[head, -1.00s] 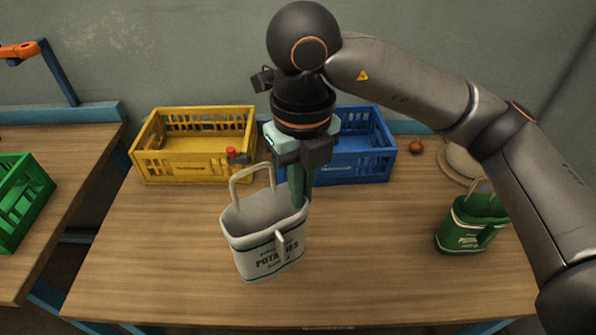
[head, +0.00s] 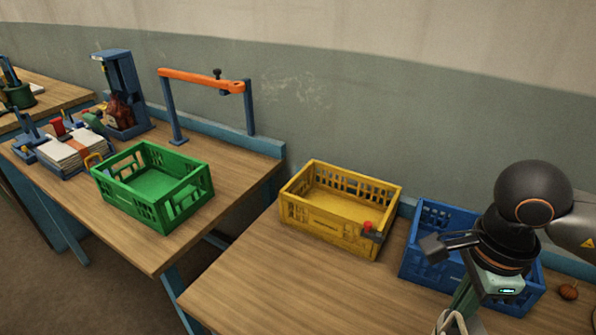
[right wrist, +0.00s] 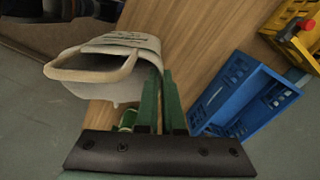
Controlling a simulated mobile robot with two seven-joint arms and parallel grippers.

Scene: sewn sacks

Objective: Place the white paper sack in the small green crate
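The white paper sack shows in the right wrist view (right wrist: 100,62), with its looped handle and open mouth. Only the top of its handle (head: 451,322) shows at the bottom edge of the head view. My right gripper (right wrist: 161,95) has its two green fingers closed on the sack's side wall at the rim. In the head view the right gripper (head: 465,298) is in front of the blue crate, with its fingertips near the bottom edge. The small green crate (head: 135,206) stands on the left table, open-topped, and appears empty. My left gripper is in neither view.
A yellow crate (head: 322,228) and a blue crate (head: 420,262) stand at the back of the near table. A gap (head: 215,245) separates the two tables. An orange-barred stand (head: 200,82) rises behind the green crate. Papers (head: 68,150) lie left of it.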

